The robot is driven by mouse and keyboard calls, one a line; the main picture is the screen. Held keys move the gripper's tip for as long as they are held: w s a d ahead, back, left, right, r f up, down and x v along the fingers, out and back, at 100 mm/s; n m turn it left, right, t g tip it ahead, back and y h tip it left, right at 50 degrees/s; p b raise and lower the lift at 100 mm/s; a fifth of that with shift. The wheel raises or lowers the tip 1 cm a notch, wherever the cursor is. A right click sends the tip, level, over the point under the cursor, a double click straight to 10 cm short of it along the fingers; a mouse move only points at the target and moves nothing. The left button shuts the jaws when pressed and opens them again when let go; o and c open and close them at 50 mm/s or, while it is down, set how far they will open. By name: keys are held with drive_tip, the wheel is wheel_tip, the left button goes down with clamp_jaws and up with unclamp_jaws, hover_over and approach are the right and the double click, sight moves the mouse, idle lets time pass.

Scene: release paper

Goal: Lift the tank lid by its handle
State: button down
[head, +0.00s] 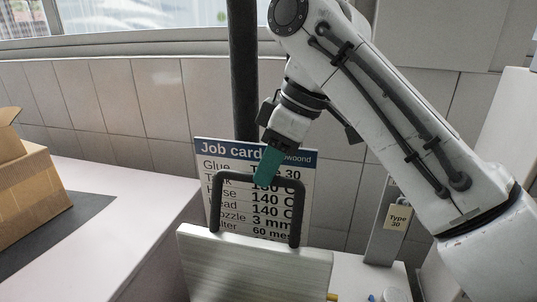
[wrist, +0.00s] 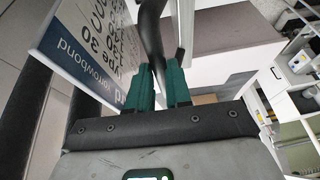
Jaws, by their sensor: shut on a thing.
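The dark handle (head: 298,215) is an upside-down U standing on the pale lid (head: 255,270) at the bottom middle of the head view. The lid shows a narrow top face and a broad side face. Its lower edge is out of view, so I cannot tell whether it is raised.
A job card (head: 228,160) stands close behind the handle. A dark upright post (head: 243,70) rises behind the card. A cardboard box (head: 32,195) sits on the left counter (head: 130,205). A tag reading "Type 30" (head: 398,217) is at the right.

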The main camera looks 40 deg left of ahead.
drive_tip(key=shift+f, duration=0.15)
drive_tip(key=c, duration=1.1)
unclamp_jaws()
drive_tip(key=shift+o, duration=0.2)
drive_tip(key=v, duration=1)
drive_tip(key=shift+w+r+b, duration=0.15)
drive_tip(key=shift+r+b, duration=0.2)
drive_tip(key=shift+r, duration=0.05)
